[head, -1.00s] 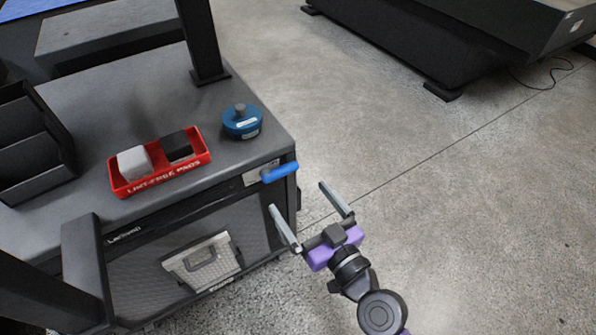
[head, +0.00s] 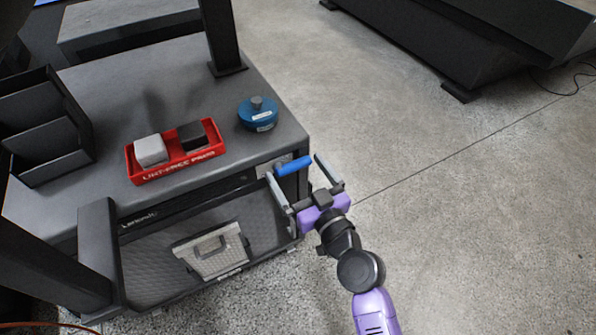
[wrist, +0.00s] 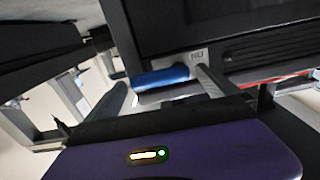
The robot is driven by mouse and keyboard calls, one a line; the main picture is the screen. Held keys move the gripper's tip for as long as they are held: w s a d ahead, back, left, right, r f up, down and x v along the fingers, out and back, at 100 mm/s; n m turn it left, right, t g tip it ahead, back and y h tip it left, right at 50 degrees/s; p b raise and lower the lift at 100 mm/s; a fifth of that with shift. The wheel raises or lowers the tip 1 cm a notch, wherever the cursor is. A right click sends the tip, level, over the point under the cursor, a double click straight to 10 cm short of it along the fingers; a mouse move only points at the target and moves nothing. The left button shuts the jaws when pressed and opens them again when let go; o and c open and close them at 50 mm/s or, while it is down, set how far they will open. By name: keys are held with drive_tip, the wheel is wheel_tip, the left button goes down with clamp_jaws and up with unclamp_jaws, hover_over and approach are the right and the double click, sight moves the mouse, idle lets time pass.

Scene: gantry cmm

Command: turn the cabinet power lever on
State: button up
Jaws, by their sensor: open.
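The power lever is a blue handle (head: 293,166) at the front right corner of the grey cabinet (head: 180,97), lying nearly level in the head view. My gripper (head: 296,171) is open, with its two fingers reaching to either side of the blue handle. In the wrist view the blue handle (wrist: 160,78) shows between my gripper's fingers (wrist: 165,88), close to the right finger. A pale label plate with lettering (wrist: 197,57) sits beside it. I cannot tell whether a finger touches the handle.
A red tray (head: 178,172) holds a white and a black block on the cabinet top. A blue round container (head: 257,115) stands near the right edge. A black bin (head: 45,125) is at left. A grey case (head: 212,252) lies on the lower shelf.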

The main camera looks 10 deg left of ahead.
drive_tip(key=c, duration=2.1)
drive_tip(key=shift+o, duration=0.2)
drive_tip(key=shift+f+m, duration=0.1)
drive_tip(key=shift+m, duration=0.2)
drive_tip(key=shift+s+a+f+m, duration=0.3)
drive_tip(key=shift+f+m, duration=0.25)
drive_tip(key=shift+m, duration=2.3)
drive_tip(key=shift+s+a+f+m, duration=0.2)
drive_tip(key=shift+a+f+m, duration=0.3)
drive_tip(key=shift+m, duration=2.4)
drive_tip(key=shift+s+a+f+m, duration=0.3)
drive_tip(key=shift+f+m, duration=0.25)
drive_tip(key=shift+m, duration=2.3)
drive_tip(key=o, duration=2.1)
drive_tip(key=shift+a, duration=0.1)
drive_tip(key=shift+c, duration=0.2)
